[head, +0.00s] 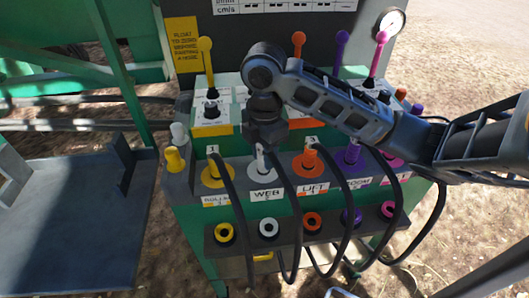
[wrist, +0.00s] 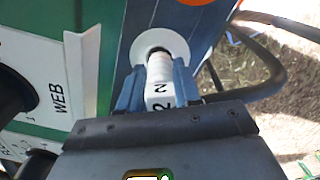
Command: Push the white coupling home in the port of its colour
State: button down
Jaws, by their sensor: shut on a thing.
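My gripper (head: 265,140) points down over the sloped panel and is shut on the white coupling (head: 261,158). In the wrist view the gripper's blue fingers (wrist: 160,74) stand on both sides of the white coupling (wrist: 159,88), which carries dark markings. The coupling's far end meets the middle of the white ring of the white port (wrist: 170,42). In the head view the white port (head: 265,174) lies above the WEB label, in line with the coupling. How deep the coupling sits in it I cannot tell. A black hose runs down from the coupling.
Yellow (head: 213,163), orange (head: 310,160) and purple (head: 353,153) couplings with black hoses stand in neighbouring ports. Below, a shelf holds coloured rings, one white (head: 268,228). Tall levers (head: 207,65) rise behind. Hoses loop in front. A grey platform (head: 75,215) lies left.

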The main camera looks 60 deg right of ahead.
jog(key=shift+f, duration=0.1)
jog(key=shift+c, duration=1.5)
grip_release()
jog(key=shift+r, duration=0.2)
jog(key=shift+r+p, duration=2.7)
jog(key=shift+r, duration=0.7)
jog(key=shift+a, duration=0.1)
